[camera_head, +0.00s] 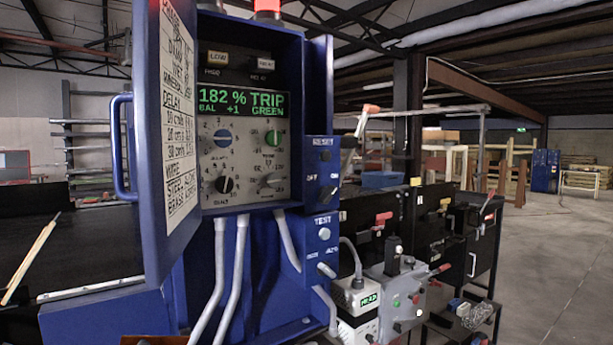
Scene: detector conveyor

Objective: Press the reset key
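The blue detector cabinet (318,85) stands in the middle with its door (150,150) swung open to the left. On a blue box at its right side, a label that seems to read RESET (322,142) sits above a small dark round key (325,155). The key's details are too small to make out. Below it is a dark switch (328,193) with an OFF mark. The lit display (242,102) reads 182 % TRIP, BAL +1 GREEN. My gripper does not show in this view.
Below the reset box, a TEST box has a pale button (324,233). Inside the cabinet are several knobs (223,138) and two labelled keys (219,57). A red lamp (267,8) is on top. Grey conduits (287,240) run down. Lever-fitted boxes (405,285) crowd the right; open floor lies beyond.

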